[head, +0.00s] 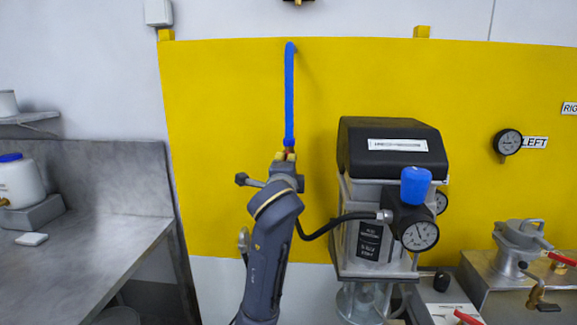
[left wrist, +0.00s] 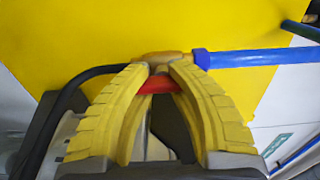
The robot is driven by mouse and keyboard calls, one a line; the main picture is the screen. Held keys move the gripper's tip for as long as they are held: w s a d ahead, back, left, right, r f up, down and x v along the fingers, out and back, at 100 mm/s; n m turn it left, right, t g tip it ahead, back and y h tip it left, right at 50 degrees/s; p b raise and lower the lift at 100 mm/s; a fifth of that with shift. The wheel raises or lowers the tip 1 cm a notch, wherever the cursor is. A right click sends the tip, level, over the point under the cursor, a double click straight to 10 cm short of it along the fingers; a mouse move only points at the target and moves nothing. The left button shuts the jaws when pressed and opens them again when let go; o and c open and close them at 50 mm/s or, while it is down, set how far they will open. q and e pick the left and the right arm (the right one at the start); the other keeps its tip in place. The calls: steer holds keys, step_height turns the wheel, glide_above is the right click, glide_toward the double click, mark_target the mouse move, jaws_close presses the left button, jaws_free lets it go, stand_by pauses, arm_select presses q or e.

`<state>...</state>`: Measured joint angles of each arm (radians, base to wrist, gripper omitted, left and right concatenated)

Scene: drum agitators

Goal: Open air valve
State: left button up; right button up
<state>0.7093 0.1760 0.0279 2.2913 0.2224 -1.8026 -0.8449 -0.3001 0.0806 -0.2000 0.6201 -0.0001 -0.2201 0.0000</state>
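The air valve is a brass body (left wrist: 165,57) on the blue pipe (left wrist: 250,57), with a red handle (left wrist: 160,86), in the left wrist view. In the head view the blue pipe (head: 289,95) runs down the yellow panel to the valve, which my gripper mostly hides. My left gripper (head: 286,157) is at the pipe's lower end. Its yellow fingers (left wrist: 162,75) lean together, tips a small gap apart, with the red handle between them. I cannot tell if they clamp it. My right gripper is not in view.
A black-topped pump unit (head: 388,150) with a blue knob (head: 415,185) and gauge (head: 419,235) stands close to the right of my left arm. A black hose (head: 335,222) runs to it. A metal bench (head: 85,245) is at left. Drum fittings (head: 525,245) are at right.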

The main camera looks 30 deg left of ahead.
arm_select(q)
steer(key=o, duration=1.1)
steer(key=shift+s+a+r, duration=0.25)
steer(key=shift+a+r, duration=0.15)
steer(key=shift+a, duration=0.05)
steer(key=shift+c, duration=0.2)
steer(key=shift+o, duration=0.7)
steer(key=shift+s+a, duration=0.15)
steer(key=v, duration=0.7)
steer(key=shift+d, duration=0.3)
steer(key=shift+f, duration=0.2)
